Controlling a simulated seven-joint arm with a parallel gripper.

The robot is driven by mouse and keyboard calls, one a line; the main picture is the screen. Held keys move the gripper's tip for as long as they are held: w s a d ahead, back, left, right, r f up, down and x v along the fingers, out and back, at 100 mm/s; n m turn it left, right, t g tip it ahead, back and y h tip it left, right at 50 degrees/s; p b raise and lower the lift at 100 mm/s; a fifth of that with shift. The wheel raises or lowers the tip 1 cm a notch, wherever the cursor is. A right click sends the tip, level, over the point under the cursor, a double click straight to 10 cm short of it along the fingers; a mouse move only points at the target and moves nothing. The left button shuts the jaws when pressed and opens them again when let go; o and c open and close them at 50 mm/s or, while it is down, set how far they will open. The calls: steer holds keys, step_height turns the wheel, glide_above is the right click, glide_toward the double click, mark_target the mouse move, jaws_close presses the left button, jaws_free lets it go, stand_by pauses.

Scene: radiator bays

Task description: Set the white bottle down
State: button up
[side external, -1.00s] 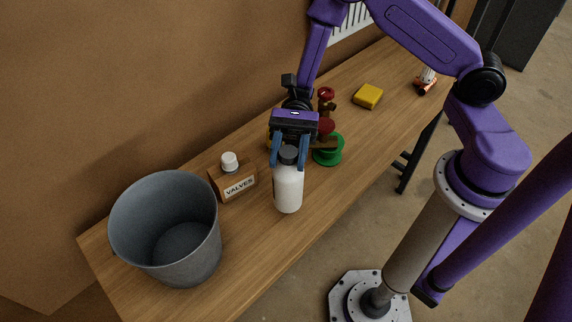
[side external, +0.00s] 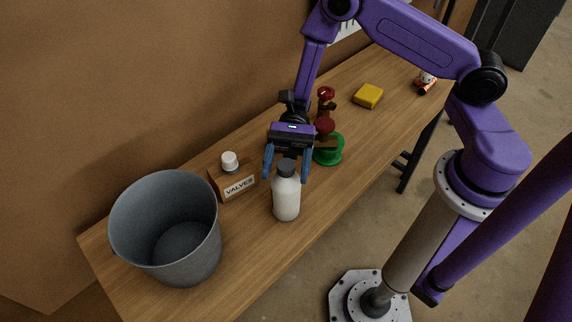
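The white bottle (side external: 286,200) with a dark grey cap stands upright on the wooden bench (side external: 262,262), right of the box labelled VALVES. My gripper (side external: 287,172) points down over it, with its blue fingers on either side of the bottle's cap and shoulder. The fingers are spread wider than the cap, with a visible gap, so the gripper looks open. The bottle's base appears to rest on the bench top.
A grey bucket (side external: 135,232) stands at the left. The VALVES box (side external: 238,188) has a white-capped item in it. Red and green valve parts (side external: 329,150) are close behind my gripper. A yellow block (side external: 368,96) lies farther back. The front bench edge is near the bottle.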

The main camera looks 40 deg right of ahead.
steer(key=shift+r, duration=0.15)
steer(key=shift+w+d, duration=0.35)
steer(key=shift+d, duration=0.05)
steer(key=shift+v, duration=1.1)
step_height(320, 180, up, 7)
steer(key=s+d+r+n+g+h, duration=0.1)
steer(key=s+d+r+n+h, duration=0.1)
steer(key=s+n+h, duration=0.6)
steer(key=s+d+r+n+t+h, duration=0.2)
steer(key=s+d+n+t+h, duration=0.4)
steer(key=d+n+t, duration=0.5)
steer(key=s+d+n, duration=0.1)
steer(key=n, duration=0.3)
steer(key=shift+t, duration=0.4)
